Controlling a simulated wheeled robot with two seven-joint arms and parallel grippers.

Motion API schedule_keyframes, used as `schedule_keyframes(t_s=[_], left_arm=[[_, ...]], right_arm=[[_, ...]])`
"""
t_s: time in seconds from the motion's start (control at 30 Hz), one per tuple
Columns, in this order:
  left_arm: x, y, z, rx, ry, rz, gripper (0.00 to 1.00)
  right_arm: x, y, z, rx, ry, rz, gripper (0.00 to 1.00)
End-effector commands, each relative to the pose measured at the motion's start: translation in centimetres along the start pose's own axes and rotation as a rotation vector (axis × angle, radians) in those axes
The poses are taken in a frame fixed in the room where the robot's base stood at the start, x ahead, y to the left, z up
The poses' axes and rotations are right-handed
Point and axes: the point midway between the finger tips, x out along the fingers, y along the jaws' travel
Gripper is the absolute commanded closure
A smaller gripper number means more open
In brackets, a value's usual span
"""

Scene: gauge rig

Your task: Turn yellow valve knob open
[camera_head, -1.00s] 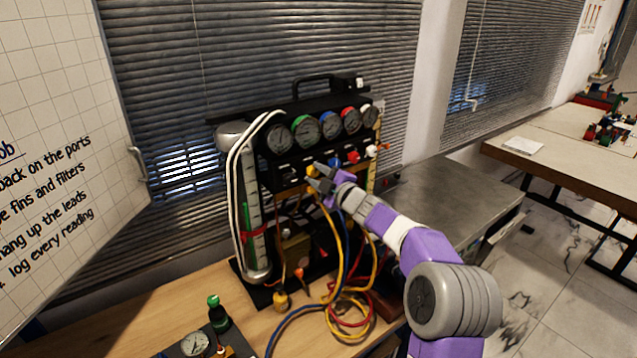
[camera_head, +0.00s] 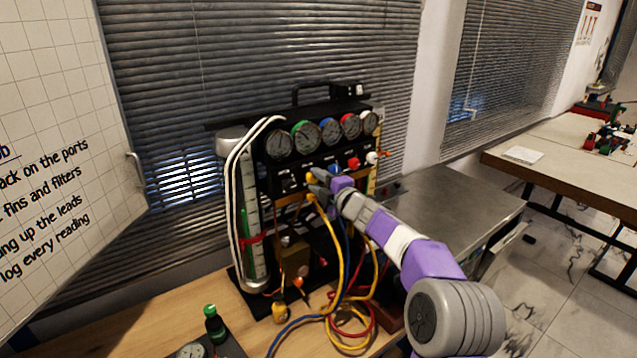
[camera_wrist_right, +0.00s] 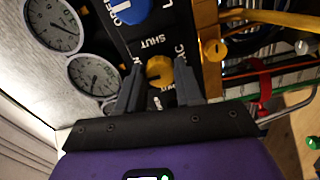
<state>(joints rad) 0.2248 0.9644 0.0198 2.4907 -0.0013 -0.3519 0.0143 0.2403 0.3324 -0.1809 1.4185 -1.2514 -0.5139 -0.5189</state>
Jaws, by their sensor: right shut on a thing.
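The yellow valve knob (camera_wrist_right: 159,71) sits on the black panel of the gauge rig, with the word SHUT printed beside it. In the head view the yellow knob (camera_head: 310,177) is partly hidden by my right gripper (camera_head: 318,184). In the wrist view my right gripper (camera_wrist_right: 160,84) has one finger on either side of the knob and is shut on it. My left gripper is not in view.
A blue knob (camera_wrist_right: 128,10) sits beside the yellow one, and red (camera_head: 354,164) and white (camera_head: 372,158) knobs stand farther right. Gauges (camera_head: 279,144) line the rig above. Yellow, blue and red hoses (camera_head: 343,262) hang below the gripper. A grey bench (camera_head: 455,200) stands at right.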

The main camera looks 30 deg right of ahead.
Motion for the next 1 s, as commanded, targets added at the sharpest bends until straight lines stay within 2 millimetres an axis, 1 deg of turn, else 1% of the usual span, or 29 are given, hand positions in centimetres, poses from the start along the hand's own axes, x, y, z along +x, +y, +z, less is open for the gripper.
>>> schedule_keyframes(t_s=[0.17, 0.2, 0.33, 0.57, 0.67, 0.77, 1.0], left_arm=[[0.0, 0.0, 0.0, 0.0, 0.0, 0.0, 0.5], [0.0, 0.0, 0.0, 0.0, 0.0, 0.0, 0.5], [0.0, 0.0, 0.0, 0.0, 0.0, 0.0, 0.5], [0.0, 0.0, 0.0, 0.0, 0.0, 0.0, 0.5], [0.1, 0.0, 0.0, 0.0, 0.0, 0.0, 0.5], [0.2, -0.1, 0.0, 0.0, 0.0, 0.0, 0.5], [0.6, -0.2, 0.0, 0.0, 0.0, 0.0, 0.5]], right_arm=[[0.0, 0.0, 0.0, -0.002, -0.001, 0.0, 0.95], [0.0, 0.0, 0.0, -0.002, -0.001, 0.001, 0.58], [0.0, 0.0, 0.0, -0.001, 0.0, 0.001, 0.39], [0.0, 0.0, 0.0, 0.0, 0.0, 0.0, 0.39], [-0.3, 0.0, 0.0, 0.001, -0.001, 0.001, 0.39], [-1.2, 0.0, 0.1, 0.001, -0.002, 0.001, 0.39], [-5.0, 0.0, 0.1, 0.001, -0.002, 0.002, 0.39]])
